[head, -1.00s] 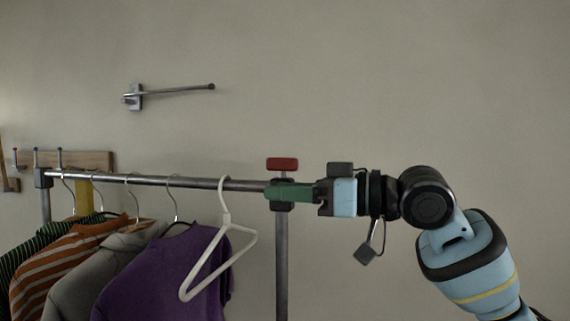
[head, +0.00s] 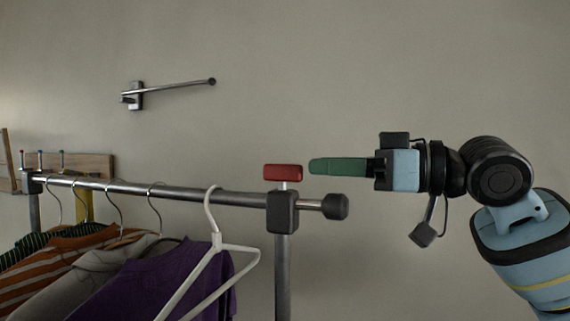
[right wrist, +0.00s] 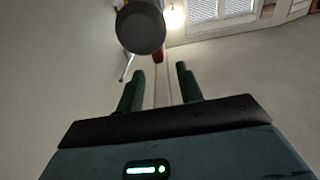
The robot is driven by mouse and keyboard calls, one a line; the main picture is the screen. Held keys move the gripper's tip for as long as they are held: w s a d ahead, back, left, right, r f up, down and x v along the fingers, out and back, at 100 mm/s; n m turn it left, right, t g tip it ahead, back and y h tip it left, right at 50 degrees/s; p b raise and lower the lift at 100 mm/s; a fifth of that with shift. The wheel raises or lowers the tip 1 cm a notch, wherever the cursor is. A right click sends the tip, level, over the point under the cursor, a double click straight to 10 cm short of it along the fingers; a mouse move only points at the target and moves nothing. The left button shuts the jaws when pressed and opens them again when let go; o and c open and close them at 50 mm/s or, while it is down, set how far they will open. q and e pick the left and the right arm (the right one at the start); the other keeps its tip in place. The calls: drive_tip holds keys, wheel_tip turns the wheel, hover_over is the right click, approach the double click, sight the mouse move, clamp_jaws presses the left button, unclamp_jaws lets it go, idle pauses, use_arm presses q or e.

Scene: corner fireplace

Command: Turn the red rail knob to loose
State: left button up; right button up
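The red rail knob (head: 283,172) is a short red bar on a thin post on top of the black clamp block (head: 282,212) at the right end of the clothes rail. It also shows in the right wrist view (right wrist: 158,56), partly hidden behind a dark round end cap (right wrist: 140,28). My right gripper (head: 312,166) points left at about the knob's height, with a small gap between its green fingertips and the knob in the head view. In the right wrist view its two green fingers stand apart with nothing between them. My left gripper is not in view.
The metal rail (head: 160,190) carries several hangers with clothes and a white empty hanger (head: 215,240) left of the clamp. A black end cap (head: 335,206) sticks out to the right, below my fingers. A wall bar (head: 180,87) is above. Bare wall lies behind.

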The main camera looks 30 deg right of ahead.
sight(283, 173)
drive_tip(key=x, duration=0.6)
drive_tip(key=shift+w+a+r+p, duration=0.1)
drive_tip(key=shift+w+a+p, duration=0.05)
drive_tip(key=shift+p, duration=0.25)
drive_tip(key=shift+w+a, duration=0.4)
drive_tip(key=shift+w, duration=0.15)
drive_tip(key=shift+c, duration=0.5)
clamp_jaws()
